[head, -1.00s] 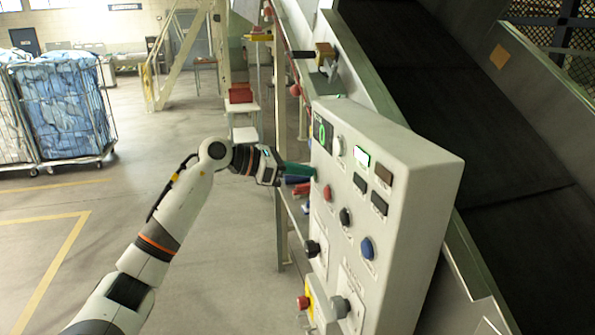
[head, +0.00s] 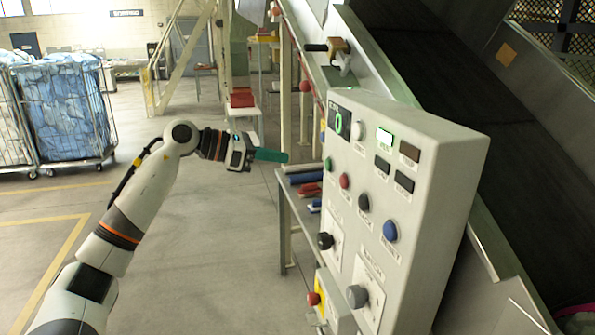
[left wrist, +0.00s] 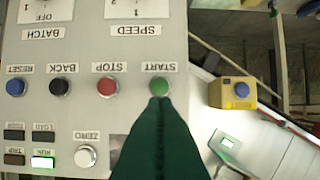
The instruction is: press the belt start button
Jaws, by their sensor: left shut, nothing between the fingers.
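The control panel (head: 440,160) is a pale box with buttons and small lamps. Its green START button (head: 328,163) is at the panel's left edge. It also shows in the left wrist view, as a green button (left wrist: 159,86) beside the red STOP button (left wrist: 107,87). My left gripper (head: 272,155) is shut and empty, its green fingers pointing at the panel with a visible gap before the START button. In the left wrist view the fingers (left wrist: 160,135) come up just under the button. The RUN lamp (left wrist: 43,162) is lit green. My right gripper is not in view.
The dark belt (head: 430,75) slopes behind the panel. A yellow box with a blue button (left wrist: 237,92) is beside the panel. Wheeled laundry cages (head: 65,110) stand far left; the floor between is open.

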